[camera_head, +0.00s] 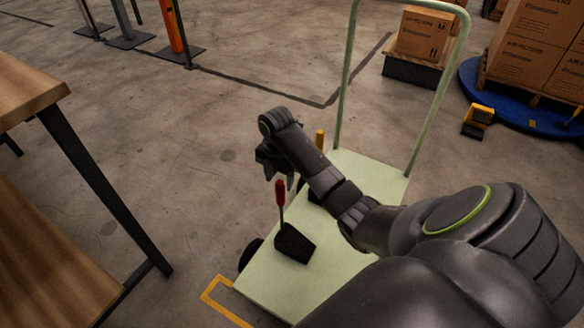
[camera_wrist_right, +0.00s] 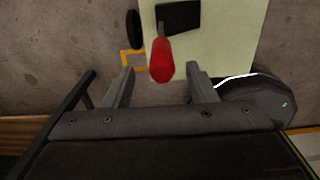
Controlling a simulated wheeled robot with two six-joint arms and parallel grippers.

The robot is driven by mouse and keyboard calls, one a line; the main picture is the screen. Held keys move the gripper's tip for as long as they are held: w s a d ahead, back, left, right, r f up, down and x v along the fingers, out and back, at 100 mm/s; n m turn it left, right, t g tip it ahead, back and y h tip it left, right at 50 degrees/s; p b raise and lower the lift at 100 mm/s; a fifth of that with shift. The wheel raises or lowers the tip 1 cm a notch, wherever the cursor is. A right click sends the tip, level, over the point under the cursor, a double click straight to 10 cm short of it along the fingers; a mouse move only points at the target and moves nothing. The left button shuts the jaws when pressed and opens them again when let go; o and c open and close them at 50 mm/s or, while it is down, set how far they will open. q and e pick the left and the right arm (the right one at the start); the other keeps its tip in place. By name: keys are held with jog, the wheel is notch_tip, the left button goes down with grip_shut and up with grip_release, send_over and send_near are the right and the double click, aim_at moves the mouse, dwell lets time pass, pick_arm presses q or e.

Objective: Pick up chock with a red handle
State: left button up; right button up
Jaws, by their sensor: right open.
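The chock with a red handle (camera_head: 294,243) stands on a pale green cart (camera_head: 262,278). Its black wedge lies on the cart deck and its red handle (camera_head: 280,192) points up. My right gripper (camera_head: 277,172) is above the cart, close to the top of the handle. In the right wrist view the red handle (camera_wrist_right: 161,60) shows between the two open fingers of the right gripper (camera_wrist_right: 158,84), with the black wedge (camera_wrist_right: 178,18) beyond it. The fingers do not appear to touch the handle. My left gripper is not in view.
A second chock with a yellow handle (camera_head: 320,139) stands behind my right arm, partly hidden. The cart's tall push frame (camera_head: 346,75) rises at the back. A wooden table (camera_head: 28,88) is at left. Boxes (camera_head: 425,35) and a yellow-black chock (camera_head: 478,120) are at back right.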

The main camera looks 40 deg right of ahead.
aim_at(280, 191)
jog(key=f+b, duration=0.2)
jog(key=f, duration=0.3)
jog(key=shift+s, duration=0.2)
jog(key=shift+f, duration=0.35)
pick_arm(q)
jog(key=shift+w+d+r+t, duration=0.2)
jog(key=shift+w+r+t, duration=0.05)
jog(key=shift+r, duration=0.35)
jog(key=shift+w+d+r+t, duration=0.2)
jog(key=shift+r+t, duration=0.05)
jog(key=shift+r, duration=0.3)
pick_arm(e)
jog(key=shift+r, duration=0.1)
grip_shut()
